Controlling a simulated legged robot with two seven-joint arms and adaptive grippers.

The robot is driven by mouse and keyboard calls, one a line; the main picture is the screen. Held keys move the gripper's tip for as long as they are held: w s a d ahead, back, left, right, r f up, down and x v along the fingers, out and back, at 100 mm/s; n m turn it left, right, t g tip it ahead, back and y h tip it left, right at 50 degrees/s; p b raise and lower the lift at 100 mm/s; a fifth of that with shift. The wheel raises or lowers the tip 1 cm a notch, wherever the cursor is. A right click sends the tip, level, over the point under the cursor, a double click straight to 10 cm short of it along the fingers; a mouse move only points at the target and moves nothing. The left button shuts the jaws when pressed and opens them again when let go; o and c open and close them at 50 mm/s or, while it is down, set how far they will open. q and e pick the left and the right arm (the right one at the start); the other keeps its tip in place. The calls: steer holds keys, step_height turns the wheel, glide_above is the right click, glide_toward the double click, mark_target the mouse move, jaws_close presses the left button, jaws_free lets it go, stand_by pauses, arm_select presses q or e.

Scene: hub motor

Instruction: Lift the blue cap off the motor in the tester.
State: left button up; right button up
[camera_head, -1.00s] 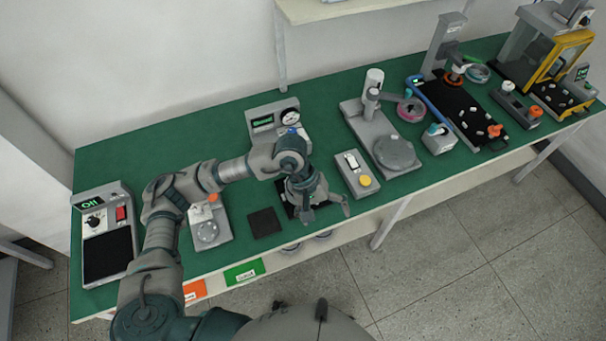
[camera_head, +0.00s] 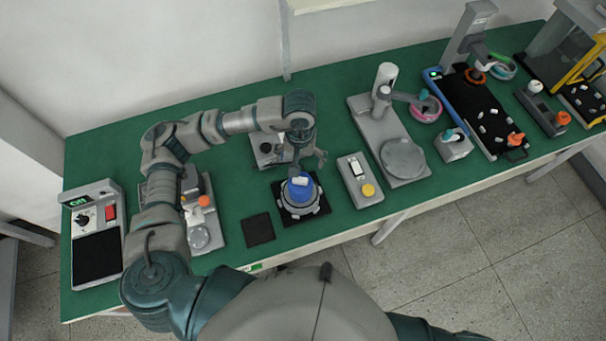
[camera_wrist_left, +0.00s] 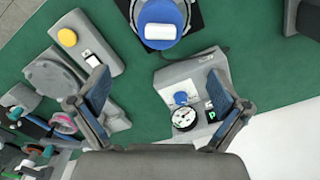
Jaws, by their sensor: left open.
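The blue cap (camera_head: 299,191), with a white piece on top, sits on the round grey motor (camera_head: 302,212), which stands on a black pad near the front of the bench. The cap also shows at the top of the left wrist view (camera_wrist_left: 160,33). My left gripper (camera_head: 311,163) is open and empty, just behind the cap and apart from it. Its spread fingers (camera_wrist_left: 148,98) frame bare green mat and part of the grey tester box (camera_wrist_left: 192,80), which has a gauge and blue button. In the head view my gripper partly hides the box (camera_head: 264,158). My right gripper is out of view.
A grey box with a yellow button (camera_head: 368,190) stands right of the motor. A flat black square (camera_head: 258,229) lies to its left. A stand with a round plate (camera_head: 403,158) is farther right. Green mat is clear at the back left.

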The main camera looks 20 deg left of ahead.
mark_target(300, 178)
arm_select(q)
step_height(300, 178, down, 10)
steer(key=shift+s+a+r+p, duration=0.1)
steer(key=shift+s+p, duration=0.05)
steer(key=shift+p, duration=0.7)
step_height(300, 178, down, 5)
steer(key=shift+s+r+p, duration=0.1)
steer(key=shift+s+p, duration=0.05)
steer(key=shift+p, duration=0.65)
steer(key=shift+f, duration=0.35)
steer(key=c, duration=1.2)
